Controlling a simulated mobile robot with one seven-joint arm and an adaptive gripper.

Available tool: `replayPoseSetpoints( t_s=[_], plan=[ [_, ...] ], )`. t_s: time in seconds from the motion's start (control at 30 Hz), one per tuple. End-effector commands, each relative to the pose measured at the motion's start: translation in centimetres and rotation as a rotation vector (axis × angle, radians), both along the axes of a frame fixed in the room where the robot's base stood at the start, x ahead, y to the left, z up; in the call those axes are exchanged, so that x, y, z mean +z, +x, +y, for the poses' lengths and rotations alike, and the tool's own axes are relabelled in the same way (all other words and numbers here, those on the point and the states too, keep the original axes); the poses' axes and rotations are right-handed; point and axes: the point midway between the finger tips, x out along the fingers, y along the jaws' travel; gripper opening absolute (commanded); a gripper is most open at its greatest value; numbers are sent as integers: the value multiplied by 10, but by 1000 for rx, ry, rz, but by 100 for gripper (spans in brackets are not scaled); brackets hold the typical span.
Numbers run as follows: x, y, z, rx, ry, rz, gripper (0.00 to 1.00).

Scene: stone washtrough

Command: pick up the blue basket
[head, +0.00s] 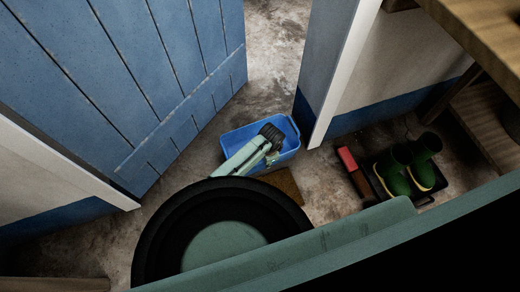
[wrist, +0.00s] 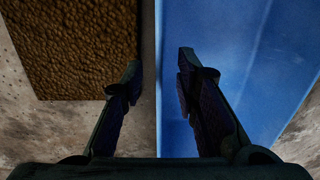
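The blue basket (head: 290,128) stands on the stone floor in the doorway in the head view. My gripper (head: 271,134) is over it, with my pale green arm hiding part of the basket. In the wrist view my gripper (wrist: 160,60) is open, with its two fingers apart. The basket's blue side (wrist: 240,50) fills the right half, and its straight edge runs between the fingers. The right finger is over the blue, and the left finger is outside that edge. I cannot tell whether either finger touches the basket.
A brown mat (head: 284,183) lies close to the basket; it also shows in the wrist view (wrist: 75,40). A blue plank door (head: 130,80) stands left, and a door frame (head: 335,70) right. Green boots (head: 393,175) and a red-topped object (head: 347,158) are further right.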

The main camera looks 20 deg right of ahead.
Motion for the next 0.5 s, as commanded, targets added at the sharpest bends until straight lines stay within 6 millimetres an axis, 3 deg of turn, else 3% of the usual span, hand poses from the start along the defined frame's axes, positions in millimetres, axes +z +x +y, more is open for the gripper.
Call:
replayPoseSetpoints(
  t_s=[0.13,0.4,0.5],
  plan=[
    [-18,1,0,0,0,1,28],
    [-19,1,0,0,-1,1,28],
    [-19,1,0,0,-1,1,22]
  ],
)
